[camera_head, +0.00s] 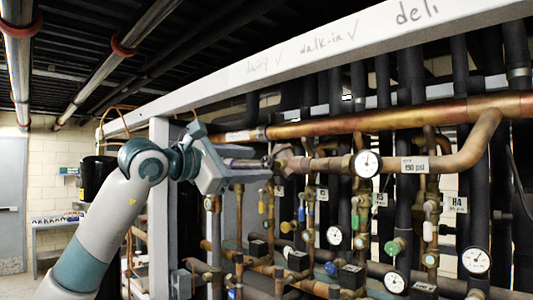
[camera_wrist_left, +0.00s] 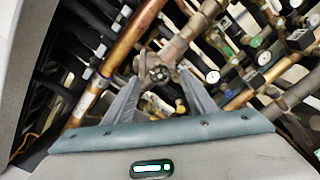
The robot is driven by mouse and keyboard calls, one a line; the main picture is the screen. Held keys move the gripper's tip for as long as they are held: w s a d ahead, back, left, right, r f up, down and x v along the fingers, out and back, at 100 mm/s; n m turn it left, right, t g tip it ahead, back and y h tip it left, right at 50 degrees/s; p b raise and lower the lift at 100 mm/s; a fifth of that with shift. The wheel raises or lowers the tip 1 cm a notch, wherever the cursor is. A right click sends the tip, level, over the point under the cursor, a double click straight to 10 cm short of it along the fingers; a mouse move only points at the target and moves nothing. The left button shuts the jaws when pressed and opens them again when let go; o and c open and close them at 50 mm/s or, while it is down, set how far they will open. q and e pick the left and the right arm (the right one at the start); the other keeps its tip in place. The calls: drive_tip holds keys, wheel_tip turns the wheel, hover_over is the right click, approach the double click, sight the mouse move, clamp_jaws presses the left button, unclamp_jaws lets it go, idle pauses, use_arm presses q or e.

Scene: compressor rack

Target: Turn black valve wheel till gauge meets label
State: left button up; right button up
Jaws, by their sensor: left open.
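The left gripper (camera_head: 266,163) reaches in from the left at the upper pipe, its fingers pointing right toward a valve body (camera_head: 284,158). In the left wrist view its two fingers (camera_wrist_left: 160,74) are spread apart. A small dark, round wheel-like part (camera_wrist_left: 158,73) shows between the fingertips; I cannot tell whether they touch it. In the head view the gripper mostly hides this wheel. To the right on the same pipe is a white round gauge (camera_head: 367,163); its needle is too small to read surely. A white label (camera_head: 415,165), seemingly "190 psi", hangs right of the gauge. The right gripper is not in view.
A copper pipe (camera_head: 390,120) runs above the gauge, under a white beam (camera_head: 330,45) with handwriting. Below are several valves, including a green knob (camera_head: 392,248), and more gauges (camera_head: 476,260). A grey post (camera_head: 159,215) stands behind the arm.

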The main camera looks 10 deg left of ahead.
sight(266, 164)
use_arm(q)
drive_tip(key=p+x, duration=0.2)
drive_tip(key=x, duration=0.3)
drive_tip(key=shift+s, duration=0.1)
drive_tip(key=c, duration=1)
drive_tip(key=shift+c, duration=0.2)
